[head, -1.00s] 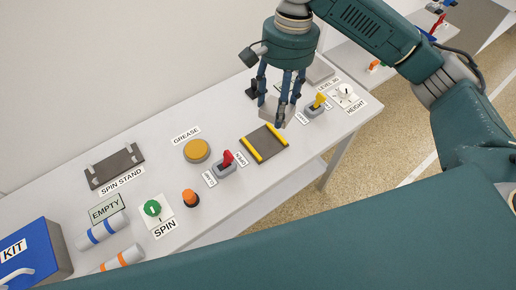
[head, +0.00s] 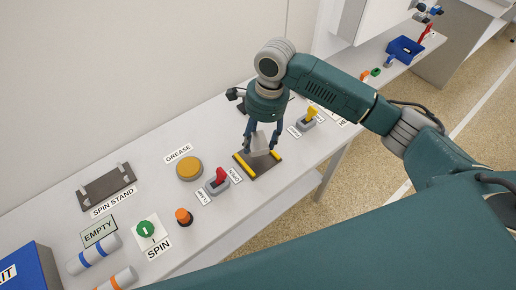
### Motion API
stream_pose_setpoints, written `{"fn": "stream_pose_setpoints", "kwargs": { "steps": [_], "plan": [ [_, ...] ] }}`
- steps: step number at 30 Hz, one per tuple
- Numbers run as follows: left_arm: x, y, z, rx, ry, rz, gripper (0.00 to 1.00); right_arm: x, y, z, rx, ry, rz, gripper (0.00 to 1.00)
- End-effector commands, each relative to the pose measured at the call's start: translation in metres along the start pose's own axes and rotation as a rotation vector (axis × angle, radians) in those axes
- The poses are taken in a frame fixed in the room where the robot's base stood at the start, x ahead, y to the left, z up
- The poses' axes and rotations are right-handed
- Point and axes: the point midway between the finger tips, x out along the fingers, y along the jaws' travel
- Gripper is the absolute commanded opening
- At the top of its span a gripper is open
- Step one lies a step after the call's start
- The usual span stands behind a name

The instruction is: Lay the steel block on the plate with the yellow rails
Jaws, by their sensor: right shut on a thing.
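The plate with the yellow rails (head: 267,165) is a dark square on the bench, with one yellow rail along its left side and one along its right. My right gripper (head: 262,145) is directly over the plate, fingers pointing down, shut on the grey steel block (head: 259,142). The block is between the two rails in the picture, low at the plate; I cannot tell whether it touches the surface. My left gripper is not in view.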

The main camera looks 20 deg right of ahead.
Motion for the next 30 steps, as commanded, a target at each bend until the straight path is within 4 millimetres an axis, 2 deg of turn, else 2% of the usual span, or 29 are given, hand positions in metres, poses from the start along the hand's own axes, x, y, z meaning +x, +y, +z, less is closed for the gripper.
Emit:
{"fn": "stream_pose_setpoints", "kwargs": {
  "steps": [3,6,15,26,27,30],
  "plan": [
    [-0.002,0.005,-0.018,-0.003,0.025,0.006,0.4,0.013,-0.001,-0.002,0.0,0.0,-0.001,0.16],
    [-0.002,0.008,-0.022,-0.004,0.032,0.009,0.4,0.02,-0.001,-0.003,0.0,0.0,-0.001,0.16],
    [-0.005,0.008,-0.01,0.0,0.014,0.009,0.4,0.058,0.0,-0.008,-0.001,0.0,-0.002,0.16],
    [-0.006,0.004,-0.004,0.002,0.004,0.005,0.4,0.061,0.0,-0.008,-0.001,-0.001,-0.002,0.16],
    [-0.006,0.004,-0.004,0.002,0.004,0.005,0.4,0.062,0.0,-0.009,-0.001,0.0,-0.001,0.57],
    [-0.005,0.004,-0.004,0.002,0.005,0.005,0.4,0.063,0.0,-0.009,-0.001,0.0,-0.001,0.72]
  ]
}}
